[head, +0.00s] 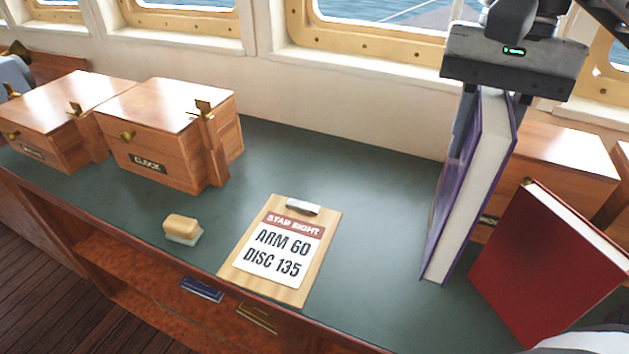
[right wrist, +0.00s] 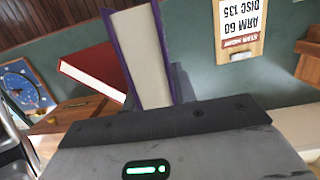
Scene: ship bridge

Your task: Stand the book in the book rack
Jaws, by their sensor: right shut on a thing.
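A purple-covered book (head: 468,190) with pale page edges hangs upright, slightly tilted, from my right gripper (head: 495,95). The gripper is shut on its upper edge, above the right part of the green-topped desk (head: 375,215). Whether the book's lower edge touches the desk is unclear. The purple book also shows in the right wrist view (right wrist: 143,60). A red book (head: 545,265) stands tilted just right of it, and shows left of it in the right wrist view (right wrist: 92,70). I cannot make out a book rack in either view. My left gripper is not in view.
A clipboard (head: 282,245) and a sponge-like block (head: 183,229) lie on the desk. Wooden boxes stand at the left (head: 165,130) and behind the books (head: 560,150). The desk's middle back is clear.

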